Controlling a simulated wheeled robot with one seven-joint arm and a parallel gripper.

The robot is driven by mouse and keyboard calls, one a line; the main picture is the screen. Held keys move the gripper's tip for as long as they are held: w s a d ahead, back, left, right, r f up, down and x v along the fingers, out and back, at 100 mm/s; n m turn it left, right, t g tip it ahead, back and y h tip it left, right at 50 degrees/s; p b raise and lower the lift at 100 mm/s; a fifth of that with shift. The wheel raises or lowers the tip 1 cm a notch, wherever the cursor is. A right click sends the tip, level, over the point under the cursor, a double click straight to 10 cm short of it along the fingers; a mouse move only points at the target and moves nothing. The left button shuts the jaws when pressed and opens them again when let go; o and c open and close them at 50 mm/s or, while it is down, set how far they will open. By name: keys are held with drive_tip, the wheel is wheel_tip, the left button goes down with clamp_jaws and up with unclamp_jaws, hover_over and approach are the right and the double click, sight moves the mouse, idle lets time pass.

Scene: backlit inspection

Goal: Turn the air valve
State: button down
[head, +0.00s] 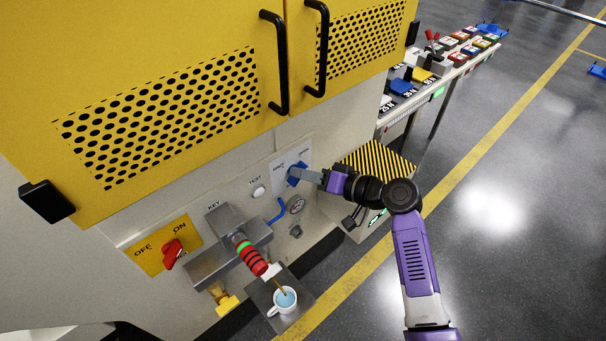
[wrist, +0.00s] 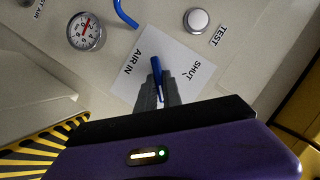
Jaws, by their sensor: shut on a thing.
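The air valve has a blue handle (head: 293,171) on a white label plate (head: 277,172) low on the machine's front panel. In the wrist view the blue handle (wrist: 157,75) stands between my two grey fingers. The plate (wrist: 185,58) reads "AIR IN" on one side and "SHUT" on the other, and the handle lies between the two words. My gripper (wrist: 158,88) is shut on the handle; in the head view my gripper (head: 306,175) reaches it from the right. The fingers hide part of the handle, so its exact angle is hard to tell.
A pressure gauge (head: 296,205), a blue pipe (head: 276,212) and a TEST button (head: 258,192) sit close to the valve. A striped box top (head: 385,158) stands right.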

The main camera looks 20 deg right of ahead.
idle(0.3)
drive_tip(key=c, duration=1.5)
unclamp_jaws()
drive_tip(key=v, duration=0.8)
drive_tip(key=shift+b, duration=0.3)
drive_tip(key=shift+w, duration=0.15)
